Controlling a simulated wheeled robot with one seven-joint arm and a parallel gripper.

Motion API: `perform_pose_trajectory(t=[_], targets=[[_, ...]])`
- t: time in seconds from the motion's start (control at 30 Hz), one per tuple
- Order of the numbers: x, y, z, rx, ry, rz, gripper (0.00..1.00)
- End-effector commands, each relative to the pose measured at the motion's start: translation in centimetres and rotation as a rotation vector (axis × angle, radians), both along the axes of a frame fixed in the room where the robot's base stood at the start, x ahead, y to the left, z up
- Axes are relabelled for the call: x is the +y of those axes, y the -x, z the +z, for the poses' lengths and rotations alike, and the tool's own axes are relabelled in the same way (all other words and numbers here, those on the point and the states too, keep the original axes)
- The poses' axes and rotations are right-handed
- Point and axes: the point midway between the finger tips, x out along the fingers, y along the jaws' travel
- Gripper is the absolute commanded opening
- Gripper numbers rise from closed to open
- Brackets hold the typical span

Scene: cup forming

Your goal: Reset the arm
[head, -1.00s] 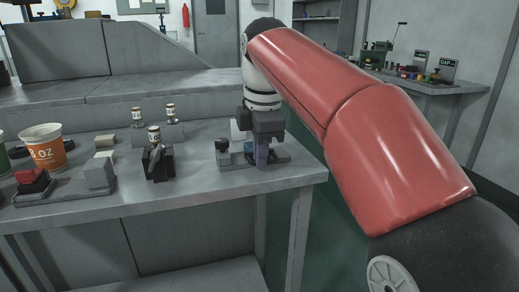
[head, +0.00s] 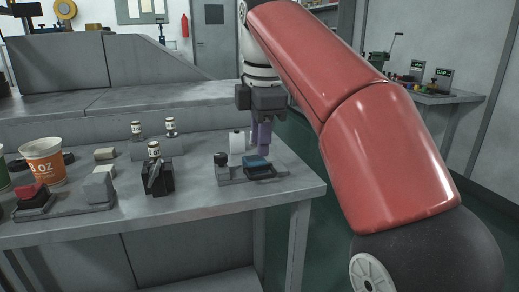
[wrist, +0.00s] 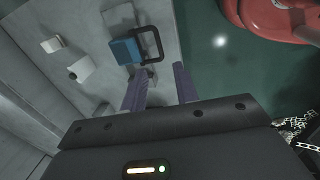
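My gripper (head: 260,138) hangs from my red arm above the right end of the grey workbench (head: 215,207). Its two purple fingers point down. In the wrist view my gripper (wrist: 160,76) has its fingers apart, with nothing between them. A small fixture with a blue block (head: 257,161) and a black part stands on the bench just below the fingers, apart from them. In the wrist view the blue block (wrist: 125,51) lies beyond the left fingertip, beside a black loop-shaped frame (wrist: 152,45).
A white piece (head: 237,142) stands behind the fixture. To the left are a black holder (head: 159,178) with a small labelled bottle, a grey block (head: 99,186), a red-topped block (head: 31,193) and an orange cup (head: 44,160). The bench's right edge is close to my gripper.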

Motion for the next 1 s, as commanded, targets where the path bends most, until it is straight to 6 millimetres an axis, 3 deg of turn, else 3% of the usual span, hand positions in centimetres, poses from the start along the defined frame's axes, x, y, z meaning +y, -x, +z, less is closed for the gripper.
perform_pose_trajectory(t=[0.43,0.6,0.77,1.0], targets=[[-0.1,0.2,0.7,-0.001,-0.001,-0.005,0.3],[-1.6,1.3,0.0,-0.019,-0.027,-0.14,0.3],[-4.9,4.0,-2.6,-0.062,-0.1,-0.46,0.3],[-9.6,9.8,-9.5,-0.128,-0.259,-0.991,0.3]])
